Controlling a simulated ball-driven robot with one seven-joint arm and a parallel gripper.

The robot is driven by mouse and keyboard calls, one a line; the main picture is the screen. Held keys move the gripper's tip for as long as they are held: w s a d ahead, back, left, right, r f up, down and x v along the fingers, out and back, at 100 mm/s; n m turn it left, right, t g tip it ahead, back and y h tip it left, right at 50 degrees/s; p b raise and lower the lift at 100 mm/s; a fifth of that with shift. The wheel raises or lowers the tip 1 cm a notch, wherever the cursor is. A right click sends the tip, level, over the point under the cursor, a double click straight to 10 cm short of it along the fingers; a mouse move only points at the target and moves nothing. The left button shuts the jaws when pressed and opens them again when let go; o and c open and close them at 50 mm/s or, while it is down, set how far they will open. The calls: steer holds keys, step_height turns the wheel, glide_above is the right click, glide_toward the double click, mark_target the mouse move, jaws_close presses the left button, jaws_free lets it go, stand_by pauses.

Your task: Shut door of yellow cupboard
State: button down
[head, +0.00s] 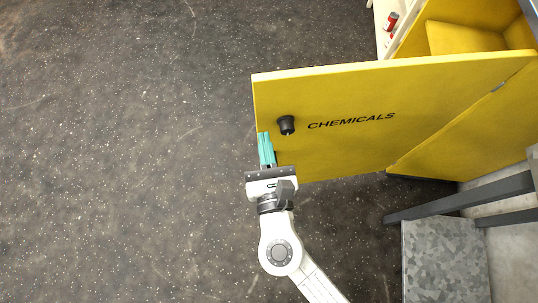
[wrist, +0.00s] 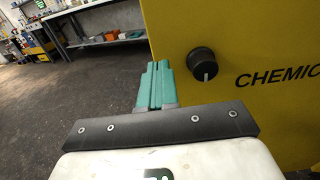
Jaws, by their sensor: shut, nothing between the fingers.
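The yellow cupboard (head: 468,128) stands at the right in the head view. Its door (head: 350,98) is swung wide open towards the left and reads "CHEMICALS". A black knob (head: 286,125) sits near the door's free edge; it also shows in the wrist view (wrist: 203,63). My gripper (head: 265,136), with teal fingers, is shut and empty. It is beside the door's free edge, just left of and below the knob in the head view. In the wrist view my fingers (wrist: 156,68) overlap the door's left edge. I cannot tell whether they touch the door.
A grey metal box (head: 443,262) and a dark beam (head: 460,198) stand below the cupboard. A pale shelf with a red and white can (head: 391,21) is behind the door. The dark speckled floor to the left is clear. A workbench (wrist: 100,40) is in the wrist view's background.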

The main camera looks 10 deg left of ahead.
mark_target(261, 119)
steer(key=shift+x, duration=1.6)
steer(key=shift+w, duration=0.1)
